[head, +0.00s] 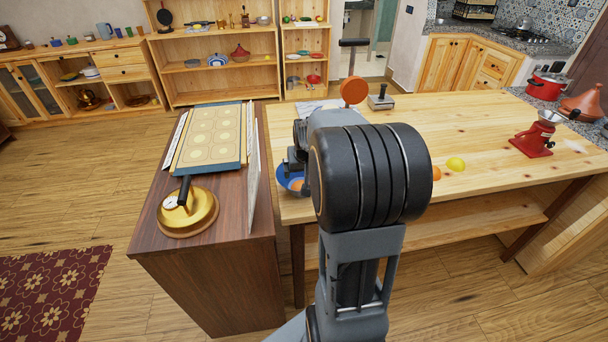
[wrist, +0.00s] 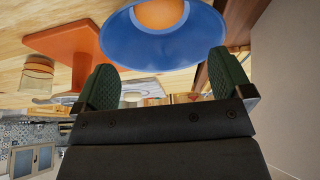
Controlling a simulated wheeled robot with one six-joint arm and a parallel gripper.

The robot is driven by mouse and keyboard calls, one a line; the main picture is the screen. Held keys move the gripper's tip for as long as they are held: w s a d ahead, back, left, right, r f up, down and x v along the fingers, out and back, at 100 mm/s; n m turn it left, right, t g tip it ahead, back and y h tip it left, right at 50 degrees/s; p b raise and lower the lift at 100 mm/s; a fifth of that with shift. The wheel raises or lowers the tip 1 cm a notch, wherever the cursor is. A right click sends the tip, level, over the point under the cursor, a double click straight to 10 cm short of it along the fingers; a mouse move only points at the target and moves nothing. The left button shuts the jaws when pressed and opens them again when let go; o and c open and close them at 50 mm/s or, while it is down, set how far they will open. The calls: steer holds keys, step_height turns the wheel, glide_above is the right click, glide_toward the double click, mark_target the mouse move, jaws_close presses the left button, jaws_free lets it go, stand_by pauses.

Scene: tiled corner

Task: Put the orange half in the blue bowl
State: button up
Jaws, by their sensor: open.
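The blue bowl (head: 283,184) stands on the left end of the pale wooden table, partly hidden by my arm. In the wrist view the bowl (wrist: 162,48) fills the top middle. An orange piece (wrist: 160,12) lies inside it, cut off by the picture edge; it also shows as a small orange patch in the head view (head: 297,185). My gripper (wrist: 162,66) is open, its two green fingers apart and empty, close to the bowl. Whether a finger touches the bowl I cannot tell.
An orange press-like stand (head: 353,91) rises behind my arm. Another orange fruit (head: 437,173) and a yellow lemon (head: 455,164) lie right of my arm. A red grinder (head: 532,141) stands farther right. A dark cabinet with a gold scale (head: 188,212) adjoins left.

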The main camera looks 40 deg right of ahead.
steer(key=v, duration=0.8)
steer(key=shift+w, duration=0.1)
